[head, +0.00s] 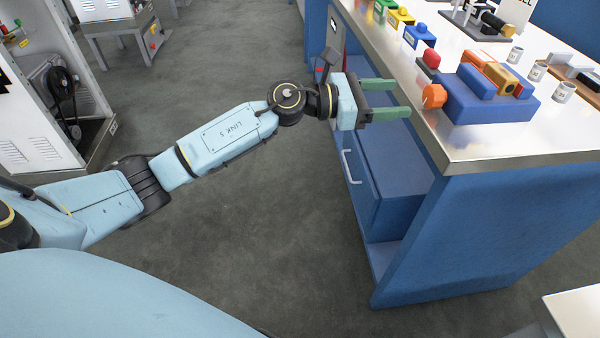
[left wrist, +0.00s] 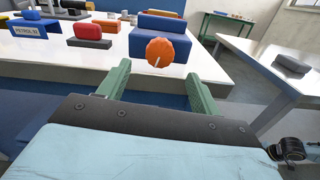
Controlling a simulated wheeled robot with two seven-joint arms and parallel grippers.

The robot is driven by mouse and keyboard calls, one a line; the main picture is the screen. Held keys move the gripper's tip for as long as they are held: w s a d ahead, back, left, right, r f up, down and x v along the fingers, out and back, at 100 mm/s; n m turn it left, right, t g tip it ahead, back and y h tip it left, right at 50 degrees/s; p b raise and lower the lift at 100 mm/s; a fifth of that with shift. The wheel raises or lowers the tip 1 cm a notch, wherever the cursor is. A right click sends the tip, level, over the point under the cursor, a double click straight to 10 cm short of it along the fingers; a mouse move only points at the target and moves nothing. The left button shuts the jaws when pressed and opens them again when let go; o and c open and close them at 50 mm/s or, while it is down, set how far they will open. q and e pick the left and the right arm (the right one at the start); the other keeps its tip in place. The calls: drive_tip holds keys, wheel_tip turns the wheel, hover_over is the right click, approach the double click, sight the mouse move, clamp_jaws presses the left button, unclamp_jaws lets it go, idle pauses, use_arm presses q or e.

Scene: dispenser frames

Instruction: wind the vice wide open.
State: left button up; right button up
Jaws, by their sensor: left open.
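The vice is a blue block (head: 483,98) with orange and blue jaw pieces on top, near the corner of the steel-topped bench. Its orange round knob (head: 434,96) faces my left gripper (head: 410,98). In the left wrist view the knob (left wrist: 168,49) has a white mark on its face, and the blue vice body (left wrist: 158,38) is behind it. My left gripper (left wrist: 158,80) is open and empty, its two green fingers pointing at the knob and just short of it. A yellowish piece (head: 508,80) sits at the jaws. My right gripper is not in view.
A red block (head: 429,60) stands beside the vice, with blue, yellow and green blocks farther along the bench edge. Several small cups (head: 564,91) stand behind the vice. The bench top (head: 480,142) is bare at its near corner. A blue drawer (head: 385,180) stands out below.

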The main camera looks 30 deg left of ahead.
use_arm(q)
drive_tip(key=v, duration=0.6)
drive_tip(key=w+a+f+n+t+y+p, duration=0.4)
drive_tip(key=f+n, duration=0.5)
drive_tip(key=n, duration=0.5)
drive_tip(key=s+a+f+n+y+p, duration=0.3)
drive_tip(key=f+n, duration=0.3)
drive_tip(key=f, duration=0.1)
drive_tip(key=s+a+f+n+g+y+p, duration=0.1)
drive_tip(key=s+a+f+n+y+p, duration=0.2)
drive_tip(key=f+n, duration=0.3)
drive_tip(key=shift+s+a+f+n+y, duration=0.3)
drive_tip(key=shift+a+f+n, duration=0.1)
drive_tip(key=shift+f, duration=0.55)
